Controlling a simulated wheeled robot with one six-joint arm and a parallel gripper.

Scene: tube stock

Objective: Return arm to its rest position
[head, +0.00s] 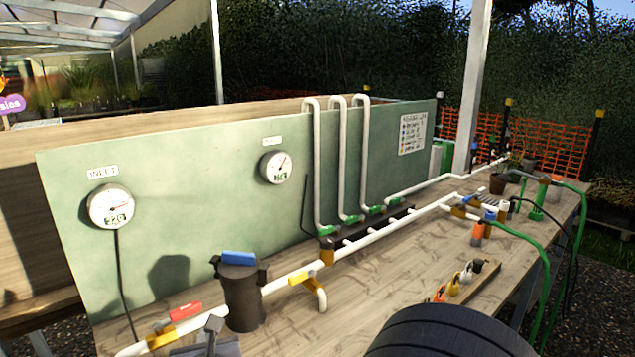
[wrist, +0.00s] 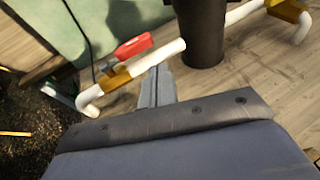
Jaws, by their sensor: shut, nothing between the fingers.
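My gripper (wrist: 157,84) points out over the bench in the wrist view, its grey fingers together with nothing between them. In the head view, the grey part of my gripper (head: 212,328) shows at the bottom edge, just left of the black canister. The red valve handle (wrist: 132,46) on a brass valve lies just left of the fingertips in the wrist view; it also shows in the head view (head: 186,311). The dark canister (head: 240,296) with a blue top stands upright in the pipe line. I cannot tell whether the fingers touch anything.
A green board (head: 180,215) with two gauges (head: 111,207) stands behind the bench. White pipes (head: 400,222) run along the wooden bench (head: 390,268). A yellow-handled valve (head: 300,278), small coloured parts on a wooden strip (head: 475,285) and green hoses (head: 540,265) lie to the right.

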